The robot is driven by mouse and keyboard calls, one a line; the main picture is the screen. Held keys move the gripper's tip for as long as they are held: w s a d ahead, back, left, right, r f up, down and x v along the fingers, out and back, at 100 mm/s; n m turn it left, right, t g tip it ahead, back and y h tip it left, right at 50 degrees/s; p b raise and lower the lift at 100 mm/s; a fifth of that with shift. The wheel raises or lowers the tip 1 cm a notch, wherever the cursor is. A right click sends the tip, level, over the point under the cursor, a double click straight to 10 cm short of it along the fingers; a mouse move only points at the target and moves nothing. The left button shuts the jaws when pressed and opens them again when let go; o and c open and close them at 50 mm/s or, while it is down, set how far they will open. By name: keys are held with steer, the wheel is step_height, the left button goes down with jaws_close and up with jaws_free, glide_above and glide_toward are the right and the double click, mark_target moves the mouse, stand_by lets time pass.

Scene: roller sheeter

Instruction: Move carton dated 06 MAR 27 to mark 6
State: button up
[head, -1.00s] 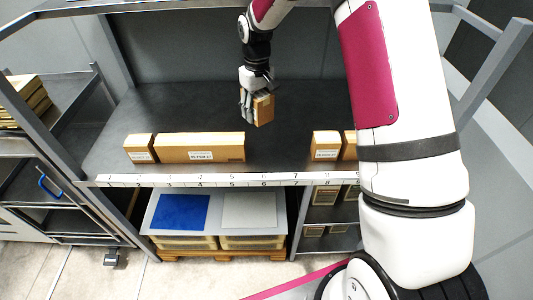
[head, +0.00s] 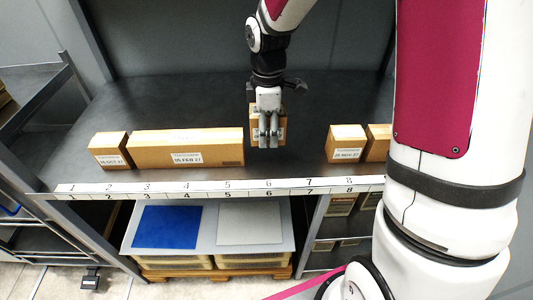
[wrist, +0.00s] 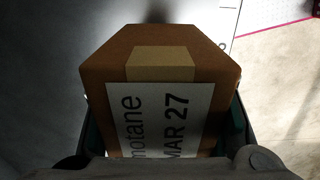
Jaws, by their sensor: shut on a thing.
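My gripper (head: 268,134) is shut on a brown carton (head: 254,111), which stands out on both sides behind the fingers. In the wrist view the carton (wrist: 190,62) fills the space between the fingers, and its white label reads "MAR 27" with the day cut off. The carton is over the dark shelf, right of the long carton; I cannot tell whether it touches the shelf. Mark 6 (head: 268,186) is on the white number strip along the shelf's front edge, roughly in line below the gripper in the head view.
A small carton (head: 109,150) and a long carton dated 05 FEB 27 (head: 190,142) stand left of the gripper. Another carton (head: 346,138) and a partly hidden one (head: 378,143) stand right. Shelf space between the long carton and the right pair is free around the held carton.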

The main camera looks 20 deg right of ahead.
mark_target(268, 158)
steer(key=shift+f, duration=3.65)
steer(key=shift+f+b, duration=0.2)
steer(key=shift+b, duration=0.1)
steer(key=o, duration=1.2)
steer(key=shift+o, duration=0.2)
steer(key=shift+r, duration=0.1)
